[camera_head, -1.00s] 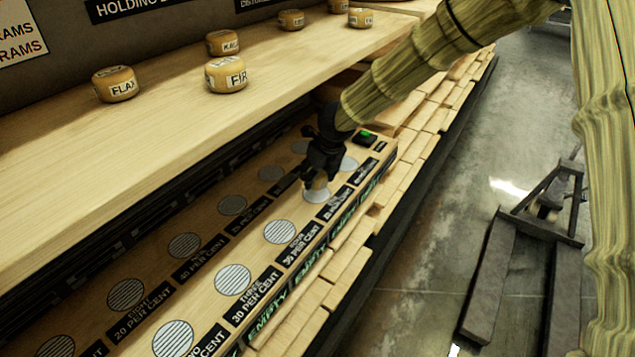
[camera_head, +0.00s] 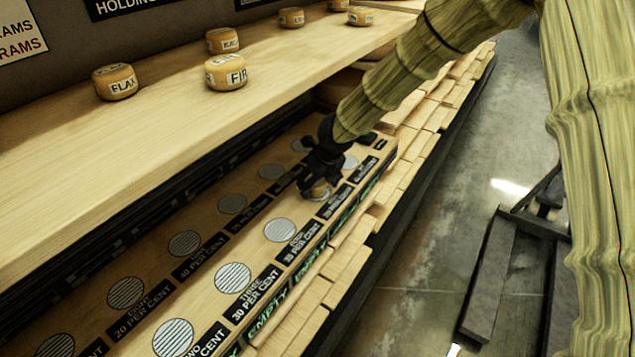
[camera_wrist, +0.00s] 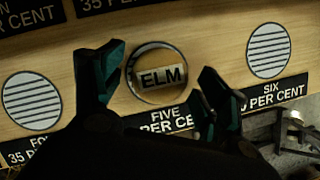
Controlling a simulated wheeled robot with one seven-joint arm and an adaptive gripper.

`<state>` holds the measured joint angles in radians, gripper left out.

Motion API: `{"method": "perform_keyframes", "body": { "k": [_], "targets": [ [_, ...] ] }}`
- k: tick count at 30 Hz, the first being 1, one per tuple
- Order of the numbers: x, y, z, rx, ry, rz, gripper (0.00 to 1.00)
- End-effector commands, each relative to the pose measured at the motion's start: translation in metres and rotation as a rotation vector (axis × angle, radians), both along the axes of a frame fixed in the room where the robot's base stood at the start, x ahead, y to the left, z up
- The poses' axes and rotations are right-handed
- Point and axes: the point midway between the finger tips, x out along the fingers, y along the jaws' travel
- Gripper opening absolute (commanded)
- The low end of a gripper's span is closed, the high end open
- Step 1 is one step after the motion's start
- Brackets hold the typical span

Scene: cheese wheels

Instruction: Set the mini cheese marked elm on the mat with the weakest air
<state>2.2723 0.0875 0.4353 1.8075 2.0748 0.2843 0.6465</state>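The mini cheese marked ELM (camera_wrist: 160,75) is a small tan wheel, label up, over the round mat labelled FIVE (camera_wrist: 139,92). In the head view the cheese (camera_head: 318,191) is low over that front-row mat, partly hidden by my gripper (camera_head: 318,183). In the wrist view my gripper (camera_wrist: 161,62) has its two dark fingers spread either side of the cheese, with gaps showing. The FOUR mat (camera_wrist: 31,99), 35 per cent, and the SIX mat (camera_wrist: 268,50) flank it and are bare. The percentages for FIVE and SIX are partly hidden.
Bare striped mats labelled THREE, 30 per cent (camera_head: 233,279), and EIGHT, 20 per cent (camera_head: 126,293), lie nearer. The upper shelf (camera_head: 130,140) overhangs the back row and holds cheeses marked FLAX (camera_head: 116,82) and FIR (camera_head: 226,74), among others. A pallet jack (camera_head: 495,275) stands on the floor.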

Motion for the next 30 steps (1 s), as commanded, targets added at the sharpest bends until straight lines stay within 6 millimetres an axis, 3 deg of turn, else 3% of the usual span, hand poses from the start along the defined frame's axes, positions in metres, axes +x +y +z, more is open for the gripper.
{"method": "perform_keyframes", "body": {
  "k": [8, 21, 30],
  "targets": [
    [-0.001, -0.001, 0.006, 0.001, 0.0, -0.002, 0.74],
    [-0.02, -0.012, 0.059, 0.002, 0.0, -0.001, 0.74],
    [-0.025, -0.014, 0.072, 0.0, 0.0, -0.001, 0.74]
  ]
}}
